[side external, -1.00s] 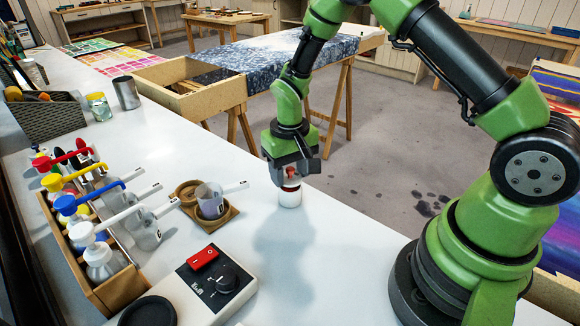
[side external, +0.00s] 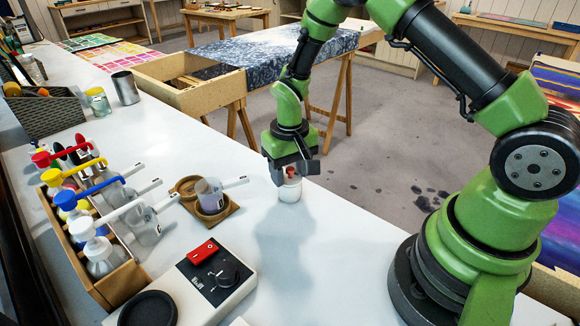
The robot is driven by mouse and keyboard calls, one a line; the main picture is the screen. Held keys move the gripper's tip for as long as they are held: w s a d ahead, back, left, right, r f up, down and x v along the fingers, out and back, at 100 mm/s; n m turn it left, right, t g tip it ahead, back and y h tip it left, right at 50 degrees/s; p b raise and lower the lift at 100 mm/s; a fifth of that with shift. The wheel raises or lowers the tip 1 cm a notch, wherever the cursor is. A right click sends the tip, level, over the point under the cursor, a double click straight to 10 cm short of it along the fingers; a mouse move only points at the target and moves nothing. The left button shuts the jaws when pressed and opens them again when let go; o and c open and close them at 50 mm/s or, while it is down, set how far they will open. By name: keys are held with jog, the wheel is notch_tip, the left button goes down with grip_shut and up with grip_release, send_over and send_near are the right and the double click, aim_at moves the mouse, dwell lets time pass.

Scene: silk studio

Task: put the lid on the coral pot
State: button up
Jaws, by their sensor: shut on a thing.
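The small white pot (side external: 289,191) stands upright on the white table near its far edge. My gripper (side external: 291,170) points down right above it, its dark jaws shut around the coral-red knob of the lid (side external: 290,171). The lid is at the pot's mouth, and no gap shows between them. The jaws hide much of the lid, so I cannot tell whether it sits fully flat.
Left of the pot, a cup (side external: 210,196) with a handle stands on a wooden tray (side external: 219,220). A white device (side external: 190,290) with a red switch is in front. A wooden rack (side external: 107,289) of pump bottles is at left.

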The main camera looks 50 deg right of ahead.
jog(key=shift+f, duration=0.1)
jog(key=o, duration=1)
jog(key=shift+c, duration=0.2)
notch_tip(320, 180, up, 10)
jog(key=s+a+r+t, duration=0.1)
jog(key=s+r+t, duration=0.1)
jog(key=s+r, duration=0.35)
jog(key=s+a+r+t, duration=0.1)
jog(key=s+r+t, duration=0.1)
jog(key=r, duration=0.6)
jog(key=s+a+r+t+y, duration=0.2)
jog(key=s+r+t, duration=0.1)
jog(key=s, duration=0.7)
jog(key=shift+s+r, duration=0.15)
jog(key=shift+s, duration=0.25)
